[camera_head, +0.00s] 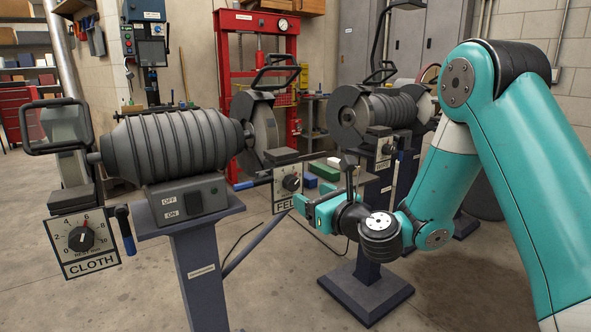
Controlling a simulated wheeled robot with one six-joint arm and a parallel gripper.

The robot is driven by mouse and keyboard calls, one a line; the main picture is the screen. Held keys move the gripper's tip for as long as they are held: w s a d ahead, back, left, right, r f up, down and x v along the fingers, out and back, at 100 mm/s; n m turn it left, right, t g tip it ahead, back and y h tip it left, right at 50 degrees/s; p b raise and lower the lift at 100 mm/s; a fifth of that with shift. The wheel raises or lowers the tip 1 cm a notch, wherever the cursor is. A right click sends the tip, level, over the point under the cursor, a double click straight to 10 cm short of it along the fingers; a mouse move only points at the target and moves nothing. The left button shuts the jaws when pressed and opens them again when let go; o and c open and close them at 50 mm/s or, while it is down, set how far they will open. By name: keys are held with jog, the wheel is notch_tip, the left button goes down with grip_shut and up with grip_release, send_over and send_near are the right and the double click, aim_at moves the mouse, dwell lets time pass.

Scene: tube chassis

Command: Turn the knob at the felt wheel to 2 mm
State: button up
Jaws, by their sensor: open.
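The felt wheel (264,128) is on the right end of the near grey polishing machine. Below it hangs a white dial plate whose label, partly covered by my gripper, begins "FEL" (284,207). Its round dark knob (291,182) is visible, but the pointer and scale numbers are too small to read. My gripper (301,209), teal with a dark wrist, is open just right of and below the knob, in front of the plate's lower right corner. I cannot tell whether it touches the plate; the gap between its fingers is hard to make out.
A red press (257,75) stands behind. Floor in front is clear.

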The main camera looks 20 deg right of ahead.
aim_at(294, 187)
jog(key=p+x, duration=0.5)
jog(key=shift+r, duration=0.3)
jog(key=shift+w+a+f+p, duration=0.15)
jog(key=shift+w+f+p, duration=0.05)
jog(key=shift+w+p, duration=0.3)
jog(key=shift+w+a+f+p, duration=0.15)
jog(key=shift+w+a+p, duration=0.05)
jog(key=shift+w+p, duration=0.2)
jog(key=c, duration=0.9)
